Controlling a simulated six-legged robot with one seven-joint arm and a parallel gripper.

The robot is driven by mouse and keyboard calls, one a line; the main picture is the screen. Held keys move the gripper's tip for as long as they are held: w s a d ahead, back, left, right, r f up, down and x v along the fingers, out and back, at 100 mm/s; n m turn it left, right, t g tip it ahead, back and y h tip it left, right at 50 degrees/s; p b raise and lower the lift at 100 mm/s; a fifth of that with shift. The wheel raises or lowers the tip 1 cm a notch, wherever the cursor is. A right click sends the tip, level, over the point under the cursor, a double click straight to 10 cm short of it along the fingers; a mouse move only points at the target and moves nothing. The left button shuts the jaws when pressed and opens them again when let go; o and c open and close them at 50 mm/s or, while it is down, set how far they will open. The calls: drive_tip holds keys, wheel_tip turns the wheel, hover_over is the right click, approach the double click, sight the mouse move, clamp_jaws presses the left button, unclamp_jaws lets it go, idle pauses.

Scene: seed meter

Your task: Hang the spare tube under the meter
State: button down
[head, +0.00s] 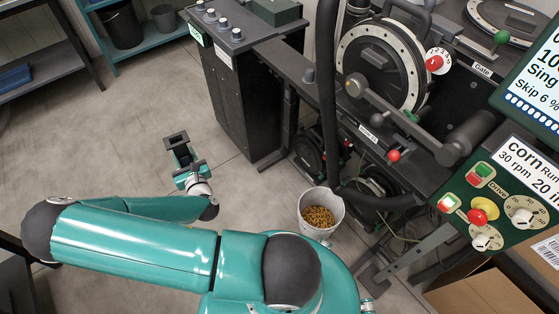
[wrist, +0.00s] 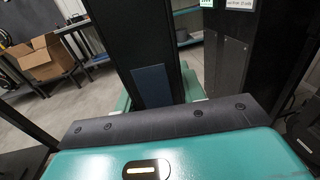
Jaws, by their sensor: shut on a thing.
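My gripper (head: 182,160) is out over the open floor on the left in the head view. It is shut on a dark, square-section piece with a hollow end (head: 177,138), which looks like the spare tube. In the wrist view, a black upright shape with a dark blue patch (wrist: 150,85) stands just past the gripper body; I cannot tell whether it is the tube or a finger. The meter (head: 381,65) is a round black housing with a pale ring, on the black stand at right, well apart from my gripper. Its underside is largely hidden by bars and a hose.
A thick black hose (head: 328,90) hangs before the stand. A black cabinet (head: 235,85) is left of the stand. A green control panel (head: 500,200) is at right. Floor around my gripper is clear.

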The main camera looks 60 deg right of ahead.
drive_tip(key=s+d+f+m+g+h, duration=0.2)
drive_tip(key=s+d+m+g+h, duration=0.7)
drive_tip(key=s+d, duration=0.9)
drive_tip(key=s+d+f+m+g+y, duration=0.15)
drive_tip(key=s+m+g, duration=0.25)
drive_tip(key=s+g, duration=0.45)
drive_tip(key=s+d+f+m+g, duration=0.1)
drive_tip(key=s+d+m+g, duration=0.3)
drive_tip(key=s, duration=0.7)
drive_tip(key=s+x, duration=0.1)
drive_tip(key=x, duration=1.3)
drive_tip(key=shift+n+g, duration=0.3)
drive_tip(key=shift+g, duration=0.15)
drive_tip(key=shift+s+r, duration=0.15)
drive_tip(key=shift+f, duration=0.5)
drive_tip(key=c, duration=0.8)
unclamp_jaws()
drive_tip(key=shift+a, duration=0.1)
drive_tip(key=shift+o, duration=0.2)
drive_tip(key=v, duration=1.3)
drive_tip(key=shift+w+a, duration=0.25)
drive_tip(key=shift+a, duration=0.1)
